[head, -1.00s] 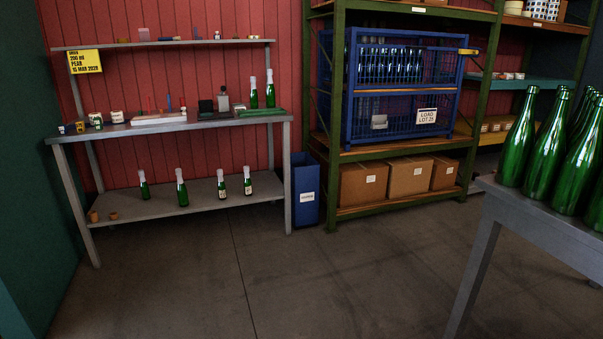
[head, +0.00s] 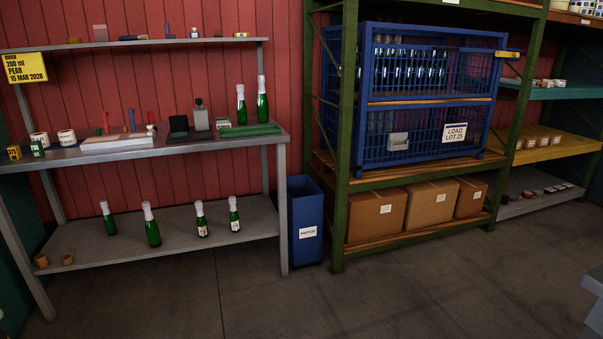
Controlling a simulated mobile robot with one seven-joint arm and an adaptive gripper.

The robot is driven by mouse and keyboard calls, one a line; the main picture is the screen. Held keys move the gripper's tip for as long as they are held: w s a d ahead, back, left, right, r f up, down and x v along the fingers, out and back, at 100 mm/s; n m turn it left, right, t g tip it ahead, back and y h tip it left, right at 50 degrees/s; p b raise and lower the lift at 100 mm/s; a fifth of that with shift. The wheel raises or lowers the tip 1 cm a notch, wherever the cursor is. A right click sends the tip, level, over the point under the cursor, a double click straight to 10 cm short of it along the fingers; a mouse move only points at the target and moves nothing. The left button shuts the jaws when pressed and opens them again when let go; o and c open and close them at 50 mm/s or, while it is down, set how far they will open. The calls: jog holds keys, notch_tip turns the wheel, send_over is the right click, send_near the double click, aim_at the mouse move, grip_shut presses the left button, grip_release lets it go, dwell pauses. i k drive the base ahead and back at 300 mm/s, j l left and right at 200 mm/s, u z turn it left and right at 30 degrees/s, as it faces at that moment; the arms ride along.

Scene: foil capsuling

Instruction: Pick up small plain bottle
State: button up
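Two green bottles without labels stand upright on the lower shelf of the workbench: a left one (head: 109,221) and one beside it, nearer the front (head: 152,229). Both have pale foil necks. To their right stand two similar bottles with pale labels, a first (head: 201,222) and a second (head: 234,215). Two more green bottles with pale necks, a left one (head: 241,106) and a right one (head: 263,102), stand on the bench top at its right end; I see no label on them. I cannot tell which is the small plain bottle. My gripper is not in view.
The grey workbench (head: 255,226) stands against the red wall. A blue bin (head: 306,224) is at its right. A green rack (head: 344,180) holds a blue cage (head: 410,103) with several bottles, above cardboard boxes (head: 376,212). A grey table corner (head: 592,295) shows at right. Floor ahead is clear.

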aim_at(242, 116)
jog(key=i, duration=2.95)
jog(key=i+j+z, duration=0.35)
jog(key=i+j, duration=0.25)
jog(key=j, duration=0.15)
